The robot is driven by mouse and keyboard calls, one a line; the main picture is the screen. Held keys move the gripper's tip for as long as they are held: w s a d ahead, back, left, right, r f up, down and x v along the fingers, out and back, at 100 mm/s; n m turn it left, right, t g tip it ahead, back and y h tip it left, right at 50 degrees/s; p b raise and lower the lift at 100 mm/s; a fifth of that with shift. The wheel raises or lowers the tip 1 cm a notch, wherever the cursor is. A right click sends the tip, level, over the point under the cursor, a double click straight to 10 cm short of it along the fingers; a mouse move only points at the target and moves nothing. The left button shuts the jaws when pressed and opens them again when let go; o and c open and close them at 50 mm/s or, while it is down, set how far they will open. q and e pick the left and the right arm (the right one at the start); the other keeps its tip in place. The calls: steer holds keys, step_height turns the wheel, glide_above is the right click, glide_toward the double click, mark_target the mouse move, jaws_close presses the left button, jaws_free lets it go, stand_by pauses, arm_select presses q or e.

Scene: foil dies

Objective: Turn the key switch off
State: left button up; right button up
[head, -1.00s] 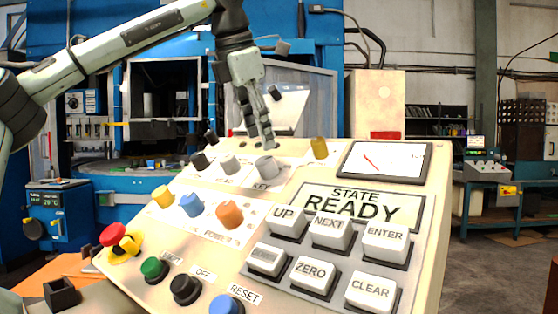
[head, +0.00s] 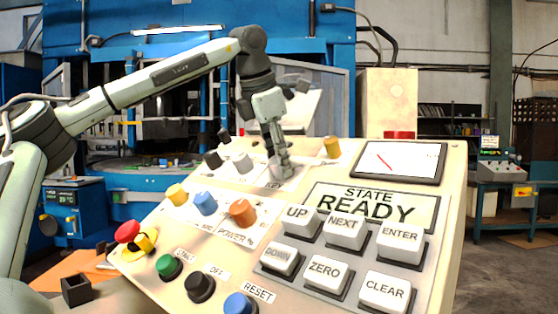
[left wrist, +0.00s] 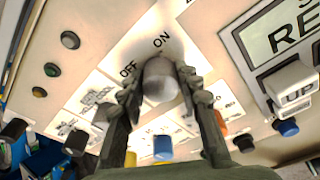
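The key switch is a grey knob (left wrist: 160,80) on the sloped cream panel (head: 445,205); OFF and ON are printed beside it in the left wrist view. Which mark it points at I cannot make out. My left gripper (head: 279,168) is down at the knob, with one finger on each side of it. In the left wrist view both fingertips (left wrist: 160,88) are very close to the knob's sides; whether they press on it is unclear. In the head view the fingers partly cover the knob. My right gripper is not in view.
A red emergency button (head: 127,232) is at the panel's left. White keys (head: 344,232) and a READY display (head: 372,208) lie to the right.

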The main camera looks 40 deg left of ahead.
arm_select(q)
steer(key=c, duration=0.5)
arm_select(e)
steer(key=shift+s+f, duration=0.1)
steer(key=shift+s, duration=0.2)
